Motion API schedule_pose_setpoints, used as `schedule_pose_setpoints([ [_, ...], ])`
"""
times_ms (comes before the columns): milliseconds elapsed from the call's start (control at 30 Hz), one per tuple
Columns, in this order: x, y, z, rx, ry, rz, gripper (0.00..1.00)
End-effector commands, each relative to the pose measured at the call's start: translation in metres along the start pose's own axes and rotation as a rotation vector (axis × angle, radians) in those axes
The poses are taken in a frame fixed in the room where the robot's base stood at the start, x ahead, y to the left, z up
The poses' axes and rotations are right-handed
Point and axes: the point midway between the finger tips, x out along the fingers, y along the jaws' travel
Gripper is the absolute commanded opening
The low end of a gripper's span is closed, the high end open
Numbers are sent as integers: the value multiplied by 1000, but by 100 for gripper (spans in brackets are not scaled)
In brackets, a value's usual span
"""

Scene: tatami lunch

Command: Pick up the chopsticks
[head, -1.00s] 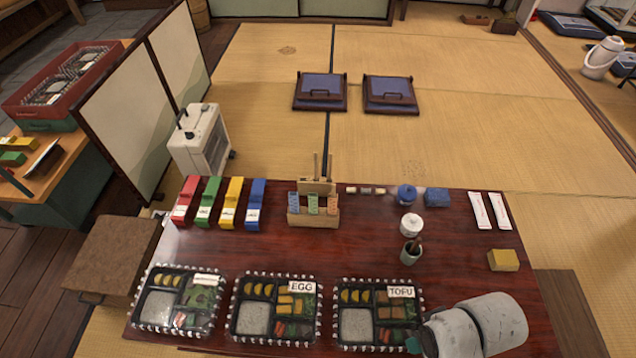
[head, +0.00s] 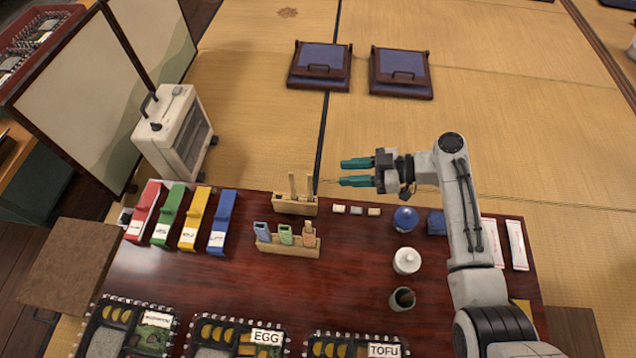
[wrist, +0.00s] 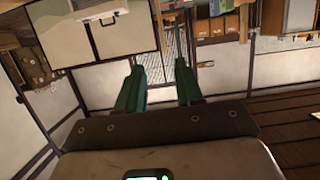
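Two thin pale sticks, which look like the chopsticks (head: 292,184), stand upright in a light wooden holder (head: 295,207) at the far edge of the dark red table. My gripper (head: 343,172) is open and empty, its teal fingers pointing left. In the head view it appears to the right of the sticks and apart from them; its exact height is unclear. The wrist view also shows the two fingers apart (wrist: 158,85), with no sticks between them. Two slim white paper packets (head: 517,245) lie at the table's right side, partly behind my arm; their contents are hidden.
A wooden rack (head: 287,245) with coloured tags stands just in front of the holder. Red, green, yellow and blue (head: 221,222) boxes stand to the left. A blue pot (head: 405,219), white jar (head: 407,261) and cup (head: 402,299) stand right. Lunch trays (head: 240,333) line the near edge.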

Motion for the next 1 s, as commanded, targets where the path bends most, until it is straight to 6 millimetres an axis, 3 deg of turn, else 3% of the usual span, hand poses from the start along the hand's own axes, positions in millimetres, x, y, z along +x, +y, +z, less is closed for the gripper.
schedule_pose_setpoints([
  [200, 35, -1, 1, 1, -2, -4, 36],
  [467, 55, -2, 0, 2, -2, -3, 36],
  [733, 92, -6, -3, 2, -2, -4, 36],
  [1000, 102, -6, -4, 2, -2, -2, 36],
])
